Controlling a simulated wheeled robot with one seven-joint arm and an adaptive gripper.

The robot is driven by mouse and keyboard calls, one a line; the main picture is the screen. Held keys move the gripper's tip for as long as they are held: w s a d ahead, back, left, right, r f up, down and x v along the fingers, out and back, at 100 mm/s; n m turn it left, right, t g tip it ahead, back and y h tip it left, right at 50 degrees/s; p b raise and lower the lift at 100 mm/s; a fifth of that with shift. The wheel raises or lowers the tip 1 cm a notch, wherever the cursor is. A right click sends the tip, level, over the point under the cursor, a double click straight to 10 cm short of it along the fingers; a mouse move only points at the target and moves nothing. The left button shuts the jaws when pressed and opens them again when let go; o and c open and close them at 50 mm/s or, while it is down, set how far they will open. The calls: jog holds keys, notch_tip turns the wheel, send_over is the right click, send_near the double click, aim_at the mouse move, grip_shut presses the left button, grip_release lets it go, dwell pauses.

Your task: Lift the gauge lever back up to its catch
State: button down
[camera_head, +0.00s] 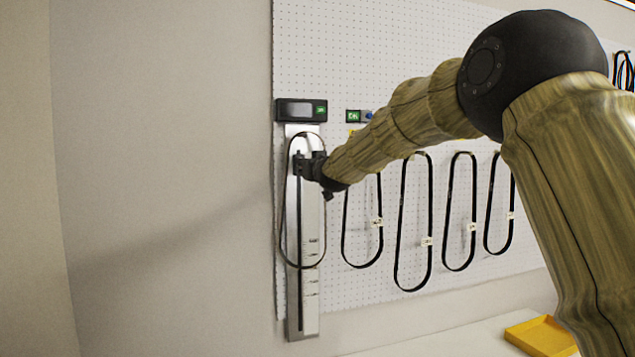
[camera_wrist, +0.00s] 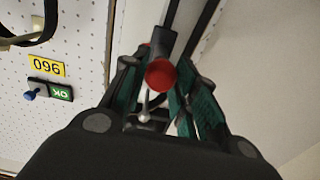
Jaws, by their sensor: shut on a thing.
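The gauge is a tall metal strip (camera_head: 309,312) on the pegboard, with a black display box (camera_head: 296,110) showing a small green panel at its top. A black belt loop (camera_head: 281,225) hangs around the upper part of the strip. My gripper (camera_head: 306,166) is at the upper part of the gauge, below the display box. In the wrist view, my gripper (camera_wrist: 158,78) has its green-padded fingers closed around a dark lever with a red round end (camera_wrist: 161,75), which I take as the gauge lever. The catch cannot be made out.
More black belts (camera_head: 414,225) hang on the pegboard (camera_head: 380,60) to the right. A yellow 960 label (camera_wrist: 47,65) and a green OK panel (camera_wrist: 60,92) with a blue knob (camera_wrist: 30,95) are beside my gripper. A yellow tray (camera_head: 540,336) lies at lower right.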

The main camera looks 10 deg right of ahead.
jog(key=shift+r, duration=1.45)
jog(key=shift+d+r, duration=0.1)
jog(key=shift+r, duration=0.05)
jog(key=c, duration=1.1)
grip_release()
jog(key=shift+s, duration=0.1)
jog(key=shift+f, duration=0.3)
jog(key=s, duration=0.4)
jog(key=s+d, duration=0.1)
jog(key=s, duration=0.2)
jog(key=s+d, duration=0.1)
jog(key=s, duration=0.3)
jog(key=shift+s+d+r, duration=0.1)
jog(key=shift+s, duration=0.25)
